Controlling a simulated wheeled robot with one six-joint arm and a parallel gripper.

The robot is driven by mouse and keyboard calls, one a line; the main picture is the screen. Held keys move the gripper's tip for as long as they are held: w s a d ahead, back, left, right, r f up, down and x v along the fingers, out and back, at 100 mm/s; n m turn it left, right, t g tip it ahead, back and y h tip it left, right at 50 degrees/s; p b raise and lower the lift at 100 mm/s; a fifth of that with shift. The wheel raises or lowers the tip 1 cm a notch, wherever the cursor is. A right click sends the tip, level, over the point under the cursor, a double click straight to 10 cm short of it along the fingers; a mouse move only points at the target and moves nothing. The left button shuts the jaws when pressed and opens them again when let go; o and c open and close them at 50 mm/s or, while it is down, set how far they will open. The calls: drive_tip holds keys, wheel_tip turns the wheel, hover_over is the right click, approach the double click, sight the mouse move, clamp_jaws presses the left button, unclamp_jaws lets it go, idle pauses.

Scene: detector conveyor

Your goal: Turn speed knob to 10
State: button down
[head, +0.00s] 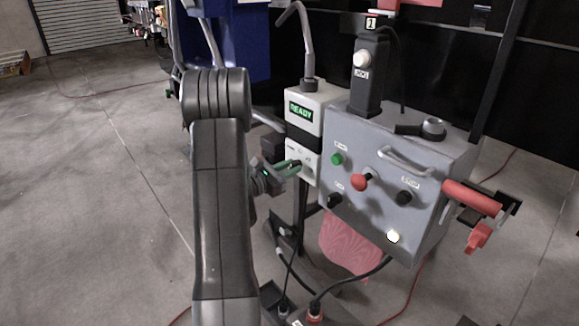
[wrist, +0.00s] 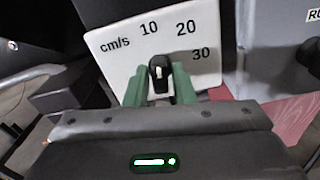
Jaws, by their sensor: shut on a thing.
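The speed knob (wrist: 160,72) is small and black with a short white mark, on a white face marked cm/s, 10, 20 and 30 (wrist: 115,60). The mark points up the picture, toward the 10 or the space just right of it; I cannot tell exactly. My gripper (wrist: 160,84) has its two green fingers on either side of the knob, shut on it. In the head view my gripper (head: 290,168) is at the lower front of the white box (head: 304,128); the knob is hidden there.
The white box shows a green READY display (head: 301,110). Open floor lies left.

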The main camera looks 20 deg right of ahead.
drive_tip(key=shift+n+p, duration=0.35)
drive_tip(key=shift+n, duration=0.65)
drive_tip(key=c, duration=1.4)
unclamp_jaws()
drive_tip(key=p+v, duration=0.1)
drive_tip(key=v, duration=1.3)
drive_tip(key=shift+d, duration=0.1)
